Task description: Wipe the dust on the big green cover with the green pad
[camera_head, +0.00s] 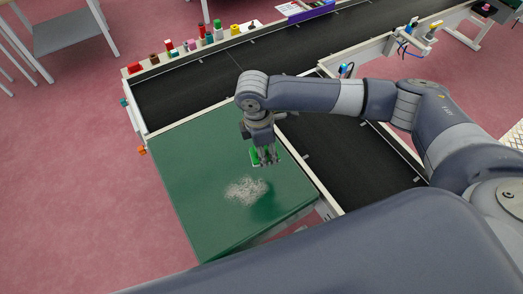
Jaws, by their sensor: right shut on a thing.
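The big green cover (190,180) lies flat at the left end of the conveyor frame. A patch of pale grey dust (246,190) sits on it, a little right of its middle. My right gripper (266,160) points down over the cover, just above the dust patch in the picture. It is shut on the green pad (254,157), which shows partly around the fingers. I cannot tell whether the pad touches the cover. My left gripper is not in view.
Black conveyor belts (350,160) run behind and to the right of the cover. Several coloured knobs and small parts (192,45) line the back rail. A grey table (68,32) stands at the far left. Pink floor lies open at the left.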

